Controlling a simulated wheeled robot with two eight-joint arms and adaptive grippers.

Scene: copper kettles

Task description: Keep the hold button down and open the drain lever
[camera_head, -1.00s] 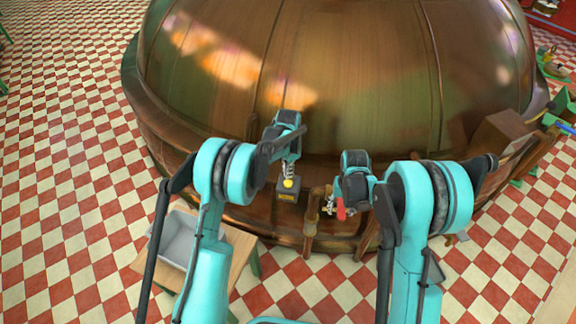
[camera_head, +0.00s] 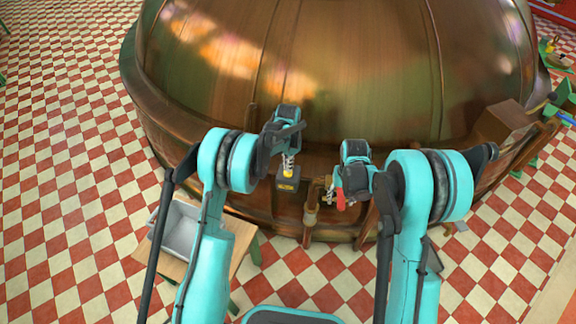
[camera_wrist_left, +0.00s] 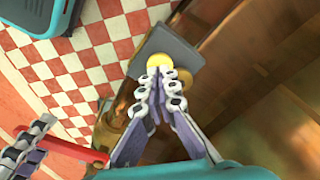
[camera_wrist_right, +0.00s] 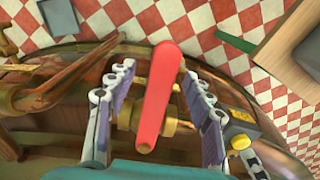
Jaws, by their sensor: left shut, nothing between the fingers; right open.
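The yellow hold button (camera_wrist_left: 160,62) sits on a dark box (camera_head: 287,186) at the kettle's lower side. My left gripper (camera_wrist_left: 158,76) is shut and empty, its fingertips at the button and apparently touching it; how far the button is pressed I cannot tell. The red drain lever (camera_wrist_right: 160,95) lies between the spread fingers of my right gripper (camera_wrist_right: 156,76), with a gap on both sides. The lever also shows in the head view (camera_head: 341,199), beside a brass valve.
The big copper kettle (camera_head: 340,70) fills the back. A copper pipe (camera_head: 311,205) stands between the box and the lever. A grey tray (camera_head: 181,232) rests on a small wooden table at left. Checkered floor is open at far left.

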